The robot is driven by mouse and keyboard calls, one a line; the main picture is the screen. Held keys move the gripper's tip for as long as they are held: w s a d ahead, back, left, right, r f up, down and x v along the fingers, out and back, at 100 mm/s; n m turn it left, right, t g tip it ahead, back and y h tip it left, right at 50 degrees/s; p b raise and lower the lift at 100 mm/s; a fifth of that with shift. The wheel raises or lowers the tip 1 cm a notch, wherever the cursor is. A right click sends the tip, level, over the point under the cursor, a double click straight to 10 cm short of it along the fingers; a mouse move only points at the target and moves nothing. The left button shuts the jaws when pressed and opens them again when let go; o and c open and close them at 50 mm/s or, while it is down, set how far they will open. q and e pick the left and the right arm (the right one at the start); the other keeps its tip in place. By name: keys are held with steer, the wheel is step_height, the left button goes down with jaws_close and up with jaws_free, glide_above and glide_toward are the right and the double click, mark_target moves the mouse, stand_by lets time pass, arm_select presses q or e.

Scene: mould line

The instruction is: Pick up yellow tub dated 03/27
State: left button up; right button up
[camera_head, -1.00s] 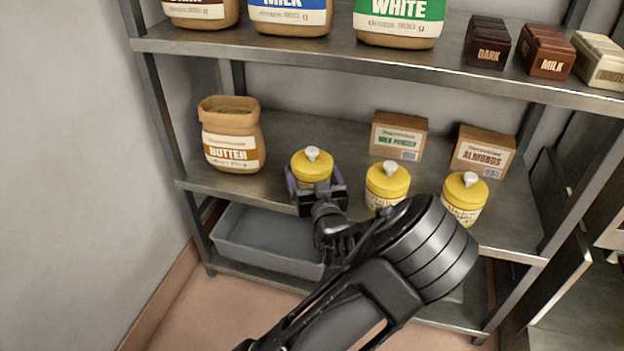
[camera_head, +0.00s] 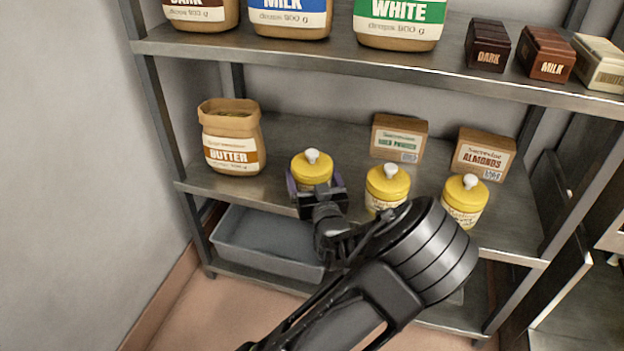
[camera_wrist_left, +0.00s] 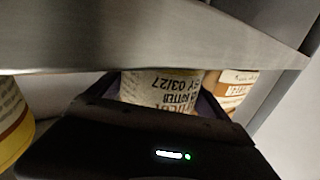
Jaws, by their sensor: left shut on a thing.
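Three yellow-lidded tubs with white knobs stand along the middle shelf. My left gripper (camera_head: 315,187) is shut on the leftmost tub (camera_head: 312,166), with a purple-lined finger on each side and the tub upright at shelf level. The lower part of the held tub is hidden by my gripper. My right gripper does not show.
A butter bag (camera_head: 232,140) stands left of the held tub. A milk powder box (camera_head: 398,138) and an almonds box (camera_head: 482,155) stand behind the other tubs. The upper shelf (camera_head: 400,65) overhangs with bags and bars. A grey bin (camera_head: 268,240) is below.

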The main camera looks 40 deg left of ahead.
mark_target(312, 152)
arm_select(q)
step_height(312, 152, up, 10)
steer(key=p, duration=0.5)
steer(key=shift+r, duration=0.1)
stand_by(0.4)
